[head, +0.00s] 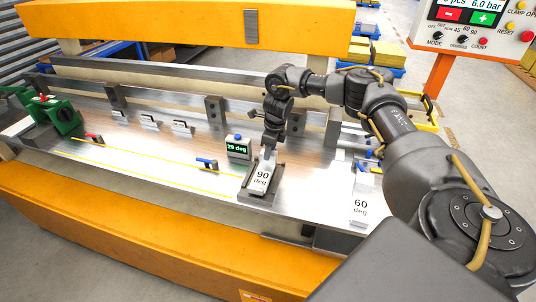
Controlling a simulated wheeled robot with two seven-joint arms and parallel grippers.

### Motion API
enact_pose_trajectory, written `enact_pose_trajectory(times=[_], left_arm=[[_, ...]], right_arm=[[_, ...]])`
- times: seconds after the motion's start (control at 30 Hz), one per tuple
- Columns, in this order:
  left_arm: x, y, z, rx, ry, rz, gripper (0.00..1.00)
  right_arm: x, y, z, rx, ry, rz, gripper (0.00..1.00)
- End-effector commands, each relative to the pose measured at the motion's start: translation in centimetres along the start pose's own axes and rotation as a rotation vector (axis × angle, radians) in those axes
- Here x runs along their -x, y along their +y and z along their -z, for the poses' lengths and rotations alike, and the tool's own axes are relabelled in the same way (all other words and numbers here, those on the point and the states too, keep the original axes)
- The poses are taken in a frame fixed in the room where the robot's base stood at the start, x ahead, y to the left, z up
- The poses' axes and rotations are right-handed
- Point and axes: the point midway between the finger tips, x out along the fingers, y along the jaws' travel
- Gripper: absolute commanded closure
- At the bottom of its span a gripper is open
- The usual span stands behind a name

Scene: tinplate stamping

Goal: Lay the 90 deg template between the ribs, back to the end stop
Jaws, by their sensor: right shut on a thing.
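The 90 deg template (261,177) is a pale plate marked "90 deg" at the middle front of the metal table. It lies in or just over a dark holder (257,198) whose edges show along its sides. I cannot tell whether it rests fully flat or touches the end stop. My right gripper (269,152) points down at the template's far end and is shut on it. The gripper hides that end and the end stop. My left gripper is not in view.
A 60 deg template (361,208) lies to the right. A small display reading "29 deg" (238,149) stands just left of my right gripper. Blue-handled (207,163) and red-handled (92,138) items lie left, with a green device (60,116) beyond. The table between is mostly clear.

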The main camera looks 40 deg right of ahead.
Motion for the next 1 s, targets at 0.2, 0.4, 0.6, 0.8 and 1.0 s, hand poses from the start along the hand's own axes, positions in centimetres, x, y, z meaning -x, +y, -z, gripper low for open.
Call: enact_pose_trajectory(times=[0.2, 0.4, 0.6, 0.8, 1.0], left_arm=[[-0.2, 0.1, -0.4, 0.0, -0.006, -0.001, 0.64], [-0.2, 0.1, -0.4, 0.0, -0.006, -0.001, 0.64], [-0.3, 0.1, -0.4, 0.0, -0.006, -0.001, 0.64], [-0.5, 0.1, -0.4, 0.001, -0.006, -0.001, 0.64], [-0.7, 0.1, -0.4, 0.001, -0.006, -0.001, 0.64]], right_arm=[[-0.1, -0.3, -0.1, 0.001, -0.001, 0.0, 1.0], [-0.1, -0.3, -0.1, 0.001, -0.001, 0.0, 1.0], [-0.2, -0.3, 0.0, 0.001, -0.001, 0.0, 1.0], [-0.6, -0.3, 0.0, 0.001, -0.001, 0.0, 1.0], [-1.1, -0.3, 0.1, 0.001, -0.001, 0.0, 1.0]])
